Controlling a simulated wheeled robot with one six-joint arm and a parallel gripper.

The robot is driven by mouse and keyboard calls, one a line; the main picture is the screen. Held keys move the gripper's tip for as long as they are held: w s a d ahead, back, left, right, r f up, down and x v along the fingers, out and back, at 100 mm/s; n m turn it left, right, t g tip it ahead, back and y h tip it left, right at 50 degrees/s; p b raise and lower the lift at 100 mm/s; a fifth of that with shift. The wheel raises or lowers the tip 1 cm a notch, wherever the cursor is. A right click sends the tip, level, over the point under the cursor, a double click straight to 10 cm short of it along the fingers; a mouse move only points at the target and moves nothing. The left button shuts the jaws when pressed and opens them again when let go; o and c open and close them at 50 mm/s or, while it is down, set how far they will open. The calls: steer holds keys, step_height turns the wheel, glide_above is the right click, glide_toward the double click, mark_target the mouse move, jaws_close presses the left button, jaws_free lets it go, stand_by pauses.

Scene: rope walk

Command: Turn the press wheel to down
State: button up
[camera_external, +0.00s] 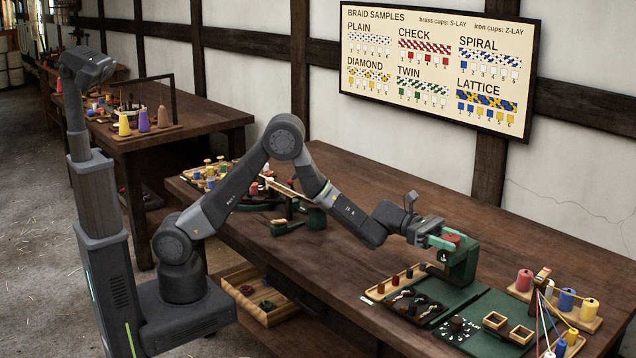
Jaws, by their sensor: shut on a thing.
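The press (464,268) is a dark green frame standing on a green base on the long wooden table. A red round part, which looks like the press wheel (452,239), shows at its upper front. My gripper (438,239) reaches in from the left and is shut at the wheel. Its light green fingertips meet the wheel's rim. The gripper hides part of the wheel, and I cannot tell the wheel's turned position.
A tray of dark pieces (404,291) lies left of the press. Thread spools (566,299) and taut cords stand at the right. A braid sample board (437,63) hangs behind.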

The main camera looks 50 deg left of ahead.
steer(key=shift+m+g+p, duration=0.55)
steer(key=shift+m+g, duration=1.35)
steer(key=shift+g, duration=1)
steer(key=shift+y, duration=0.3)
steer(key=o, duration=1)
steer(key=b+v, duration=0.1)
steer(key=v, duration=1.3)
steer(key=shift+w+f, duration=0.1)
steer(key=shift+w, duration=0.05)
steer(key=shift+d, duration=0.2)
